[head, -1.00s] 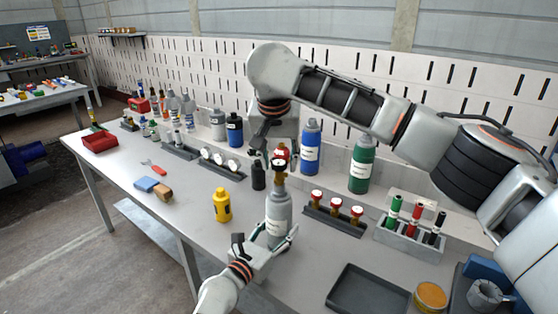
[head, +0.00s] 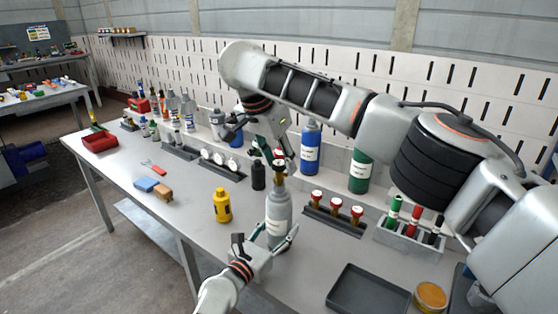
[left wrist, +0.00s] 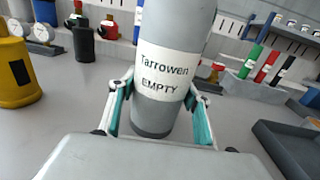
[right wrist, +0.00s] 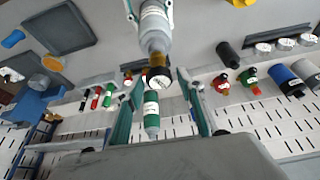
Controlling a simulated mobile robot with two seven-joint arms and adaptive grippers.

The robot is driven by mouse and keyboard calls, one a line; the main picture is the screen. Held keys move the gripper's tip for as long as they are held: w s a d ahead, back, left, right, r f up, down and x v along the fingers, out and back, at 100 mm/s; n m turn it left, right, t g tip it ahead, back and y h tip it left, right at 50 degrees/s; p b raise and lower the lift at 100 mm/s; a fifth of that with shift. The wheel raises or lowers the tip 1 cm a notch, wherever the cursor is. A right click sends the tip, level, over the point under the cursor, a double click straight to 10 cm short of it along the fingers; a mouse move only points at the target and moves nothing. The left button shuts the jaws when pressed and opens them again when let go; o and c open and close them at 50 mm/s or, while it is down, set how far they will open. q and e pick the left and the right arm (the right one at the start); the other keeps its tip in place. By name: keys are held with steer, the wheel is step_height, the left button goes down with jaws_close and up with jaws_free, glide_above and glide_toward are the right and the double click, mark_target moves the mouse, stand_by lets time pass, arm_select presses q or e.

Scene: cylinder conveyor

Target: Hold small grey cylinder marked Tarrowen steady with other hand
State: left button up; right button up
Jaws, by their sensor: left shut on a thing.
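The small grey cylinder (head: 278,212) stands upright on the bench, with a brass valve fitted on its top. Its label in the left wrist view (left wrist: 165,72) reads "Tarrowen EMPTY". My left gripper (head: 270,248) is shut around its lower body, one finger on each side. My right gripper (head: 262,135) is above and behind the cylinder in the head view, with its fingers apart. In the right wrist view the fingers (right wrist: 160,120) are open and empty, and the valve top (right wrist: 158,78) lies beyond them.
A yellow bottle (head: 222,205) and a black cylinder (head: 258,175) stand to the left. A rack of red-topped valves (head: 335,212) and a grey tray (head: 367,293) are to the right. Blue (head: 310,150) and green (head: 361,170) cylinders stand behind.

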mark_target(279, 175)
steer(key=shift+f, duration=0.1)
steer(key=shift+f, duration=1.15)
jaws_close()
steer(key=n+y, duration=0.1)
steer(key=n, duration=0.2)
steer(key=shift+d, duration=0.1)
steer(key=n+y, duration=0.1)
steer(key=n, duration=0.1)
steer(key=shift+n+t, duration=0.4)
